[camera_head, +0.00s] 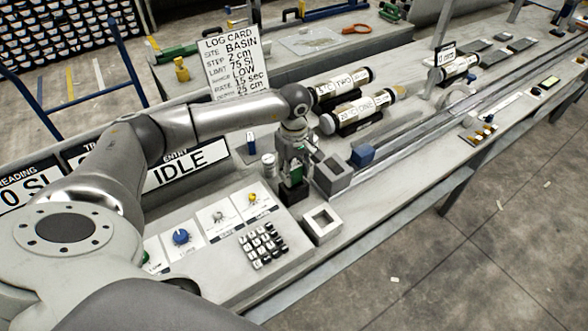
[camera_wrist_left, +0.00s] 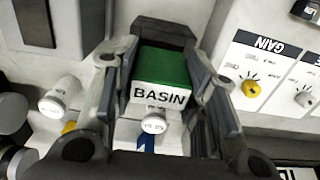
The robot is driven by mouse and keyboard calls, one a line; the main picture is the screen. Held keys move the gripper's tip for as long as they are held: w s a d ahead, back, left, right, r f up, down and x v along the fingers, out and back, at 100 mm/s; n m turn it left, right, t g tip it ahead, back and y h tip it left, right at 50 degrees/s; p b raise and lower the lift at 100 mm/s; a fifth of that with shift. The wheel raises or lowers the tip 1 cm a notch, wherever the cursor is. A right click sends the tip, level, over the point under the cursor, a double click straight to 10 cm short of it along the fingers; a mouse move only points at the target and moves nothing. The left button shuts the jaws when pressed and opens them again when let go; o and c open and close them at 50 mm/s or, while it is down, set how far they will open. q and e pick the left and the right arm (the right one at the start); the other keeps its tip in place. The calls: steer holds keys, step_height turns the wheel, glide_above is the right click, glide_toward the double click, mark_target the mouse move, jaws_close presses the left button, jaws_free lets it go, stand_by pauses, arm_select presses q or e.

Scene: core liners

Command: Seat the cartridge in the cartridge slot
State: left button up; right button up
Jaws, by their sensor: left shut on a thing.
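The cartridge (camera_head: 295,173) is a green block with a white end label reading BASIN. In the left wrist view the cartridge (camera_wrist_left: 162,70) sits between the two fingers. My left gripper (camera_head: 294,165) is shut on it and points down over the console. A dark block (camera_head: 291,194), which looks like the cartridge slot, stands directly below the cartridge. In the wrist view a dark housing (camera_wrist_left: 165,30) borders the cartridge's far end. The slot's opening is hidden, so I cannot tell how deep the cartridge sits. My right gripper is not in view.
A square-topped grey holder (camera_head: 322,224) and a grey box (camera_head: 332,174) stand right of the gripper. A keypad (camera_head: 262,245) and knobs (camera_head: 181,237) lie in front. A white-capped post (camera_head: 268,162) stands close left. Labelled core tubes (camera_head: 358,110) lie behind.

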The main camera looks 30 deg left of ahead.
mark_target(294, 178)
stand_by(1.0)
arm_select(q)
steer(key=shift+b, duration=0.7)
stand_by(0.4)
steer(key=shift+f+b, duration=1.45)
steer(key=shift+f, duration=0.2)
steer(key=o, duration=1.2)
steer(key=shift+c, duration=0.2)
steer(key=shift+r, duration=0.15)
step_height(294, 178, up, 12)
steer(key=shift+f, duration=0.1)
